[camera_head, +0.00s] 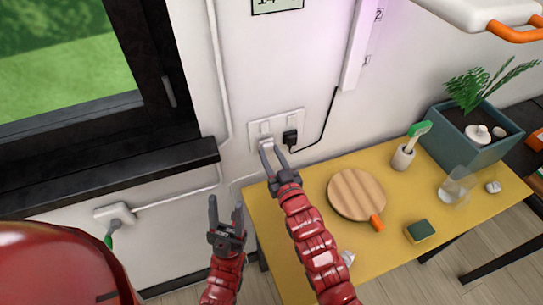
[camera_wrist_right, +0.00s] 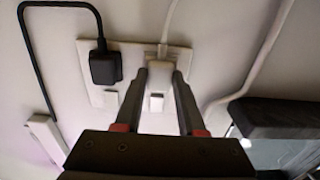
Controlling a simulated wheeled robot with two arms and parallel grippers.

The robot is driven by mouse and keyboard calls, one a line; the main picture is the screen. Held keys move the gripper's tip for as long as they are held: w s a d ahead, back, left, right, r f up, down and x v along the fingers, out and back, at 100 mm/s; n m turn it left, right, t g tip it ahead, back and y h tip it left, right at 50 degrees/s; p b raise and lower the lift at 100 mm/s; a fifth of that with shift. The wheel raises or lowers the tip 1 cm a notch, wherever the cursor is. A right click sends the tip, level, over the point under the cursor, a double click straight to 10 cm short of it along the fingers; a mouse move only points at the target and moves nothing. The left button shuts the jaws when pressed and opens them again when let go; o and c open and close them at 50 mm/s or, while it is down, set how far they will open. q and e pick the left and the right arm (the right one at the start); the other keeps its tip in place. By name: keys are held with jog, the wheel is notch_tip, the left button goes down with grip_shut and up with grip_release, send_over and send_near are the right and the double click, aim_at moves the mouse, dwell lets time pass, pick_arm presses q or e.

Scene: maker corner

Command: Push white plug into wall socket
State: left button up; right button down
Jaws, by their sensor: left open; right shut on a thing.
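The white wall socket plate (camera_head: 287,121) is on the wall above the table's back left corner; it also fills the upper middle of the right wrist view (camera_wrist_right: 126,52). My right gripper (camera_head: 272,151) is at the plate's lower left part, shut on the white plug (camera_head: 266,143). In the right wrist view the plug (camera_wrist_right: 159,77) sits between the two fingers, over the plate, with a pale cable by it. I cannot tell whether it touches the plate or how deep it sits. My left gripper (camera_head: 225,207) is open and empty, lower left, in front of the wall.
A black plug (camera_head: 290,138) sits in the plate beside the white plug, its cable running up to a white strip (camera_head: 358,45). The yellow table (camera_head: 300,180) holds a round wooden board (camera_head: 356,194), a sponge (camera_head: 420,231) and a planter (camera_head: 470,130). A window sill (camera_head: 110,165) is left.

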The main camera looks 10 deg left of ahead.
jog(key=shift+w+a, duration=0.15)
jog(key=shift+w, duration=0.05)
jog(key=shift+c, duration=2.1)
grip_release()
jog(key=v, duration=1.7)
jog(key=shift+s, duration=0.15)
